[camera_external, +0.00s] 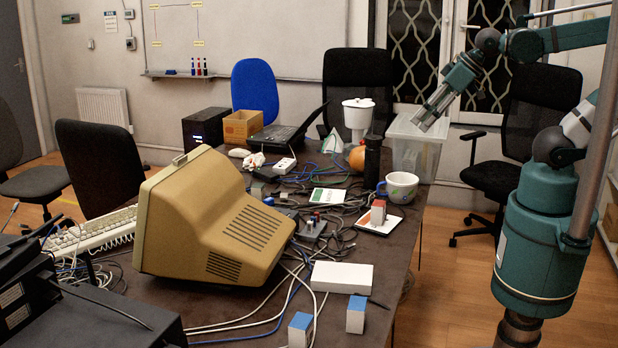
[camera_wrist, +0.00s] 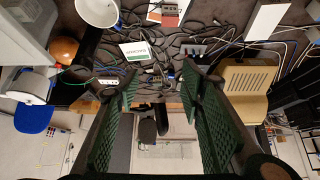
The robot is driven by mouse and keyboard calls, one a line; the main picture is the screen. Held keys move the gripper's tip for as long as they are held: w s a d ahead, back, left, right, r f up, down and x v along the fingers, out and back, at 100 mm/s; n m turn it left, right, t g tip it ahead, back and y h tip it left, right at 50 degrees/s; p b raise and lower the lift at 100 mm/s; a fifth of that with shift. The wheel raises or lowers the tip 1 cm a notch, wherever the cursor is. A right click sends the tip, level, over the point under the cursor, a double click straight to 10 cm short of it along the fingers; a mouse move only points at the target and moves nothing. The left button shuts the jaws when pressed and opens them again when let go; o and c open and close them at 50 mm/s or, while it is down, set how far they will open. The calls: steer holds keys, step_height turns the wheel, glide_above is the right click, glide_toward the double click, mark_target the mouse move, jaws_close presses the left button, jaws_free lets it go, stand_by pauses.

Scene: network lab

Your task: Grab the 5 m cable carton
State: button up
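Small cartons stand on the table; no length mark is readable, so I cannot tell which is the 5 m one. My gripper (camera_external: 428,118) is high above the table's far right, by a clear plastic bin. In the wrist view its fingers (camera_wrist: 162,82) are spread, with nothing held.
A mug (camera_external: 400,187), a black cylinder (camera_external: 372,162) and the clear bin (camera_external: 415,150) stand near the red-and-white carton. Tangled cables (camera_external: 330,205) cover the table's middle. A beige monitor (camera_external: 210,222) and a white box (camera_external: 341,277) take up the near part.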

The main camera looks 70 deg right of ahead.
steer(key=shift+o, duration=0.3)
steer(key=w+a+f+n+g+y, duration=0.1)
steer(key=w+a+n, duration=0.2)
steer(key=w+a, duration=0.3)
steer(key=w+a+f+n+g, duration=0.1)
steer(key=w+a+n+g, duration=0.15)
steer(key=a, duration=0.65)
steer(key=n+g+h+b, duration=0.15)
steer(key=n+g, duration=0.25)
steer(key=n, duration=1)
glide_above(354, 298)
steer(key=shift+m+y, duration=0.25)
steer(key=f, duration=2.3)
steer(key=shift+w+d, duration=0.2)
steer(key=shift+d, duration=0.2)
steer(key=shift+s+a+f, duration=0.2)
steer(key=shift+a+f, duration=0.05)
steer(key=shift+a, duration=0.05)
